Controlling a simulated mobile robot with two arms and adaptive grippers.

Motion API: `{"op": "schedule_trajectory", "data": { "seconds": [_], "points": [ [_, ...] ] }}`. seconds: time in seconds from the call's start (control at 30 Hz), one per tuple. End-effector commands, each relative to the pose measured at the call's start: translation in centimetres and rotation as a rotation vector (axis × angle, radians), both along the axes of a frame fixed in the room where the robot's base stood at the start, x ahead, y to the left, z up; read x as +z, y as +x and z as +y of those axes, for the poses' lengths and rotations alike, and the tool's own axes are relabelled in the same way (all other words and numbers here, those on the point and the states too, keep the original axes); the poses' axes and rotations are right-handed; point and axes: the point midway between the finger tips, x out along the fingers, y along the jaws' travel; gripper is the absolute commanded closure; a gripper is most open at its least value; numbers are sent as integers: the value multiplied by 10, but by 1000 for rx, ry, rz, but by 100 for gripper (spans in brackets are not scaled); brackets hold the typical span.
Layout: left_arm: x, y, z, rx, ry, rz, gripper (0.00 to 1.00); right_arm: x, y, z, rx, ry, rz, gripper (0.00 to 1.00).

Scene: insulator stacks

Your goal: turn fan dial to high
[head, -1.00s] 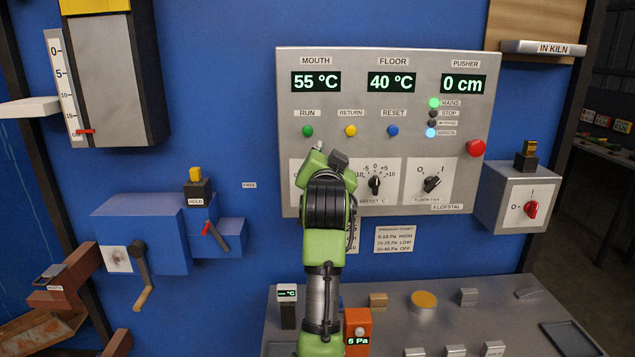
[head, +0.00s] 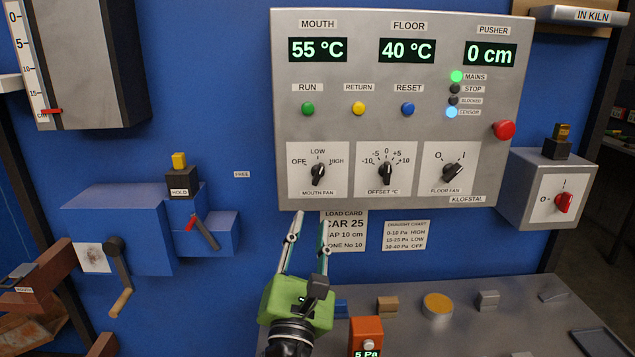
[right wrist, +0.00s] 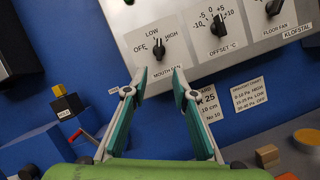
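The mouth fan dial (head: 318,172) is a black knob on a white plate marked OFF, LOW and HIGH. The dial also shows in the right wrist view (right wrist: 157,48). My right gripper (head: 311,218) is below the panel's lower edge, pointing up toward the dial. Its two fingers are apart with nothing between them; in the right wrist view the open fingertips (right wrist: 160,75) lie just below the dial, not around it. The floor fan dial (head: 452,172), marked O and I, points to the upper right. My left gripper is not in view.
The grey panel (head: 400,125) also holds the offset dial (head: 386,172), coloured buttons and a red knob (head: 503,130). A load card (head: 345,232) and a draught chart (head: 405,236) hang below. An orange meter (head: 366,335) reads 5 Pa above the grey desk.

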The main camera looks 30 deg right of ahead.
Motion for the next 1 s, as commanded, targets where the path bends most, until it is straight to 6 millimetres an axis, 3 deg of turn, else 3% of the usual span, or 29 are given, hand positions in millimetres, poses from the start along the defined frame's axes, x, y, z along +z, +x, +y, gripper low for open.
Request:
{"op": "schedule_trajectory", "data": {
  "seconds": [0.17,0.7,1.0],
  "points": [
    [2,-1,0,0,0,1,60,0,0,1,-19,-60,37,75],
    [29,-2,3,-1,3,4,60,38,73,-62,-20,-56,35,75],
    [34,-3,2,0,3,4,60,46,93,-79,-19,-54,36,75]
  ]
}}
